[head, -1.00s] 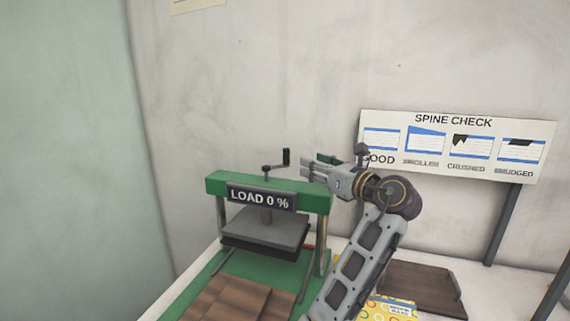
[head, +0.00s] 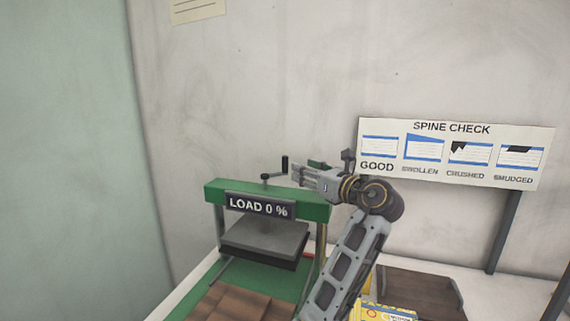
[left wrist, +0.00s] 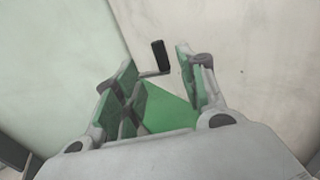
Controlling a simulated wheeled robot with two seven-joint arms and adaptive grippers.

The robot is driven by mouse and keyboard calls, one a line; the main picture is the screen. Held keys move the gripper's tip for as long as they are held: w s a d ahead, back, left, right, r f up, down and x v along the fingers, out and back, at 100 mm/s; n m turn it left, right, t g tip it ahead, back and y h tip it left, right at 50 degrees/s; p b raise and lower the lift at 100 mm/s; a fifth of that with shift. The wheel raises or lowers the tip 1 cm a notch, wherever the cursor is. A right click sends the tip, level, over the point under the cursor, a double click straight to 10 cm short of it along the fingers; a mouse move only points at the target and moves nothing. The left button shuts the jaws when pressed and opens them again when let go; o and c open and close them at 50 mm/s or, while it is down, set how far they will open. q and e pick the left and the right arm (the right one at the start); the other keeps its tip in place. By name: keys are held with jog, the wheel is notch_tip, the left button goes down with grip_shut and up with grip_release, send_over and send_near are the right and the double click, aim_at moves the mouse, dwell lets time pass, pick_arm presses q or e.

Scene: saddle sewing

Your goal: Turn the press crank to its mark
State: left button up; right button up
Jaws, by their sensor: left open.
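The green press (head: 310,208) stands at the lower middle of the head view, with a "LOAD 0 %" plate (head: 258,205) on its beam and a grey platen (head: 265,238) below. The crank (head: 274,177) is on top, with a dark upright handle (head: 285,164). My left gripper (head: 297,175) is open and close to the right of the handle. In the left wrist view the crank handle (left wrist: 160,56) shows ahead, in the gap between the open fingers, and no contact is visible. I cannot make out a crank mark. My right gripper is not in view.
Brown blocks or boards (head: 232,301) lie in front of the press. A dark brown board (head: 420,291) and a yellow patterned item (head: 385,312) lie at the right. A "SPINE CHECK" sign (head: 455,152) stands behind on posts. The wall behind the crank is clear.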

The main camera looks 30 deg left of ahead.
aim_at(287, 163)
pick_arm(q)
jog(key=x, duration=0.4)
jog(key=shift+w+a, duration=0.15)
jog(key=shift+a, duration=0.2)
jog(key=x, duration=0.4)
jog(key=shift+w+a, duration=0.2)
jog(key=shift+a, duration=0.35)
jog(key=shift+w+a, duration=0.1)
jog(key=shift+a, duration=0.05)
jog(key=shift+c, duration=0.5)
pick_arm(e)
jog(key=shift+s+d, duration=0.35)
pick_arm(q)
jog(key=c, duration=0.5)
jog(key=shift+c, duration=1)
grip_shut()
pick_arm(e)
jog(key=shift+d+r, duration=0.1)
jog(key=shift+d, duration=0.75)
